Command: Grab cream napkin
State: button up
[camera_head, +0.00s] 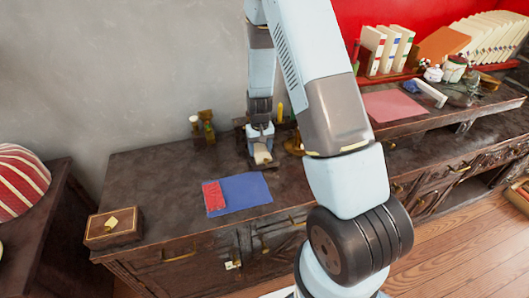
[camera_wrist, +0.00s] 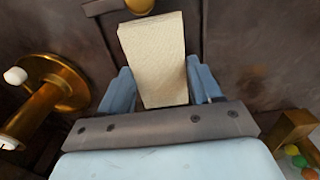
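The cream napkin (camera_wrist: 158,50) shows in the wrist view as a pale, textured, block-like piece between the two fingers of my gripper (camera_wrist: 161,88). Both fingers appear to touch its sides, and its far end sticks out beyond them. In the head view my gripper (camera_head: 261,150) points down near the back of the dark wooden cabinet top, with the cream napkin (camera_head: 262,157) at its tip. I cannot tell from the head view whether the napkin touches the surface below.
A blue cloth (camera_head: 243,193) and a red patterned cloth (camera_head: 214,198) lie in front of my gripper. A brass piece (camera_wrist: 48,100) stands close at left in the wrist view. Small bottles (camera_head: 208,128) stand by the wall. A wooden box (camera_head: 113,226) sits at the front left corner.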

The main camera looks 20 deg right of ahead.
jog(key=c, duration=0.5)
jog(key=shift+o, duration=0.2)
